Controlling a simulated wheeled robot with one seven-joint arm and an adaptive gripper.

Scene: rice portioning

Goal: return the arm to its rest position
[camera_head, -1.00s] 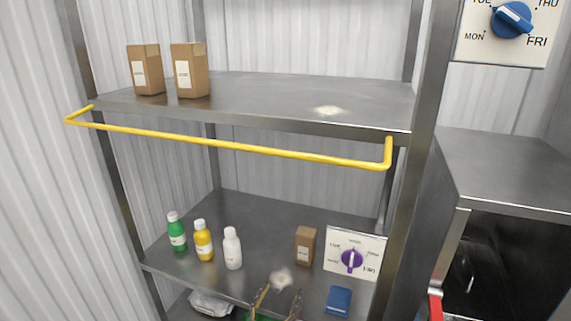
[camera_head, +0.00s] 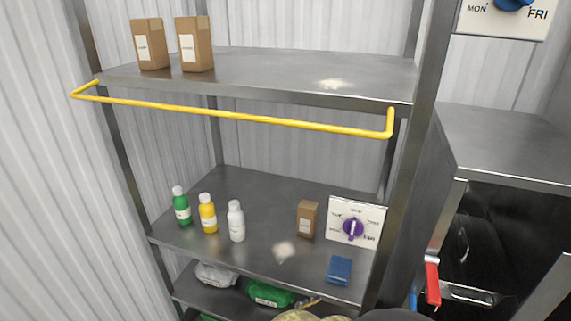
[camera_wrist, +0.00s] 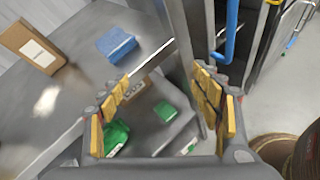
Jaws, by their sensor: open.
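My gripper (camera_wrist: 164,88) shows in the wrist view with its yellow-padded fingers spread wide and nothing held between them. The fingers are in front of the shelf rack, with a metal post and lower shelf contents behind the gap. In the head view only a tan and dark part of my arm end shows at the bottom edge, and the fingertips cannot be made out clearly there.
The rack's middle shelf (camera_head: 262,205) holds several bottles, a brown box (camera_head: 307,219), a purple dial panel (camera_head: 340,235) and a blue block (camera_head: 339,269). A yellow rail (camera_head: 240,116) juts out above. A red handle (camera_head: 432,284) is at right.

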